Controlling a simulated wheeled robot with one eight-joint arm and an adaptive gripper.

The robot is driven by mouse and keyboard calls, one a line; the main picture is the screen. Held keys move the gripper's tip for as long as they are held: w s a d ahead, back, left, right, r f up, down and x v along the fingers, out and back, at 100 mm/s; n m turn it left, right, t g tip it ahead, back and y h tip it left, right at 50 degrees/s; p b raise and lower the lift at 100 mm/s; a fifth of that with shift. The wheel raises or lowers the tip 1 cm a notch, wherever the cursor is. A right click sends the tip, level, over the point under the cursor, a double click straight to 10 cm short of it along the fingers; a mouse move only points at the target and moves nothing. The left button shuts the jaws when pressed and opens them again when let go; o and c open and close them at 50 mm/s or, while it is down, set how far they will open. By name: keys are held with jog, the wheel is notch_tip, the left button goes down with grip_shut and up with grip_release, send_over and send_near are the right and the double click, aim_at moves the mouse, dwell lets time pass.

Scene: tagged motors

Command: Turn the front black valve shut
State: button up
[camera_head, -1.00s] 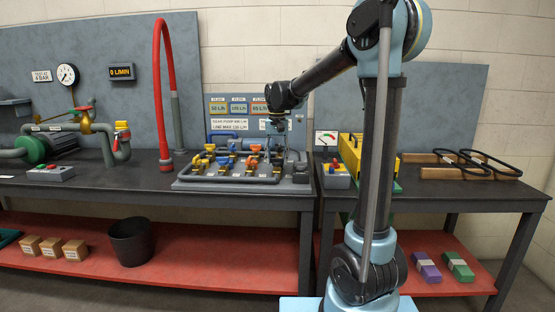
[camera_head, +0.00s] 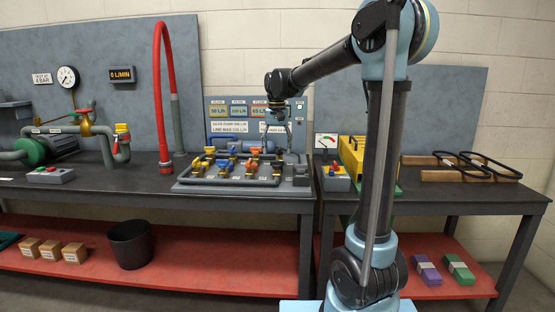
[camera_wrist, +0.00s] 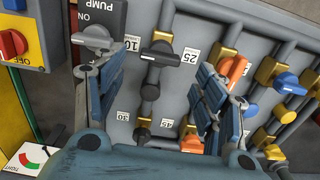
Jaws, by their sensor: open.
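The manifold board (camera_head: 184,186) lies on the bench. In the wrist view its front side is toward the top. The front black valve (camera_wrist: 158,54) has a dark lever lying across its pipe, between the labels 10 and 25. A second black valve (camera_wrist: 143,134) is lower in that view, near label 30. My gripper (camera_wrist: 160,97) is open and empty, its blue-grey fingers spread on either side of the black valves' pipe. The front lever is above the fingertips in the picture, apparently apart from them. In the head view my gripper (camera_head: 279,125) is above the board's back right part.
Next to the front black valve are the grey pump knob (camera_wrist: 93,38) and an orange valve (camera_wrist: 235,70). A blue valve (camera_wrist: 290,84) is farther right. A red hose (camera_head: 158,90) arches at the left.

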notch_tip(320, 180, up, 7)
dwell(0.3)
jog(key=shift+d, duration=0.1)
jog(key=s+d+f+t, duration=0.1)
jog(key=s+d+f, duration=0.75)
jog(key=s, duration=0.35)
jog(key=s+d+f+t, duration=0.1)
jog(key=s+d+f, duration=0.6)
jog(key=s+d, duration=0.35)
jog(key=s+d+f, duration=0.2)
jog(key=s+f, duration=0.7)
jog(key=f, duration=0.2)
jog(key=shift+s+d+f+n, duration=0.25)
jog(key=shift+s+n, duration=0.1)
jog(key=shift+n, duration=0.05)
jog(key=shift+w+f, duration=0.2)
jog(key=shift+w, duration=0.3)
